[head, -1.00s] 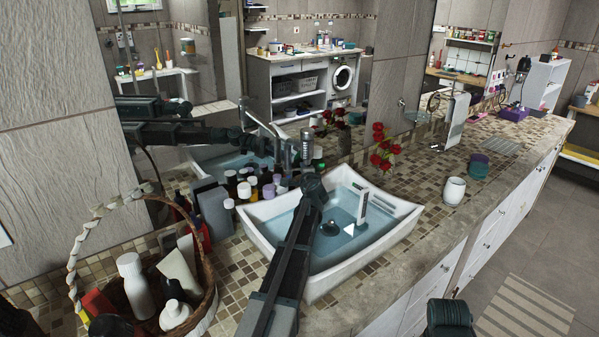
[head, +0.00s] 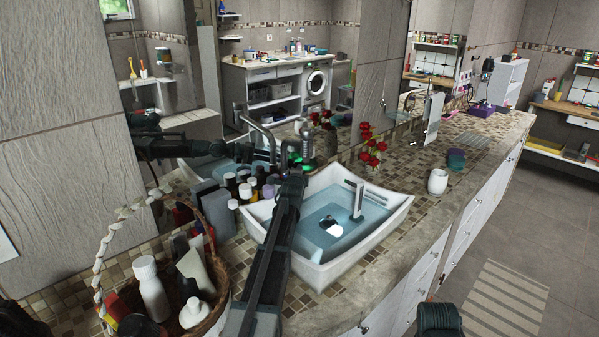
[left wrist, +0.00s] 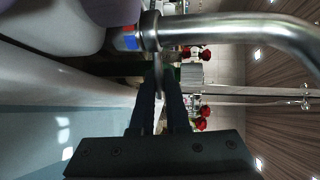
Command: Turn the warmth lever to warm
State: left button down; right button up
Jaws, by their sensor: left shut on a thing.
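The chrome tap (left wrist: 225,30) shows close up in the left wrist view, with a curved spout. A collar with a red and blue mark (left wrist: 130,38) sits at its base. The warmth lever (left wrist: 158,75) is a thin metal bar coming from that collar. My left gripper (left wrist: 160,90) is shut on the lever, one dark finger on each side. In the head view my left arm reaches over the basin's left rim, and the tap (head: 258,130) is partly hidden near the gripper. The lever cannot be made out there.
A white basin (head: 277,258) with water stands on the mosaic counter (head: 395,205). Several bottles (head: 233,203) crowd its left side, beside a wicker basket (head: 222,315). Red flowers (head: 374,150) stand behind, and a white cup (head: 437,182) is to the right. A mirror wall is close behind.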

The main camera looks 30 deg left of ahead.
dwell(0.4)
pick_arm(q)
jog(key=c, duration=0.9)
grip_release()
jog(key=shift+s, duration=0.1)
jog(key=p+v, duration=0.2)
jog(key=v, duration=1.1)
jog(key=shift+s+p, duration=0.35)
jog(key=shift+s, duration=0.05)
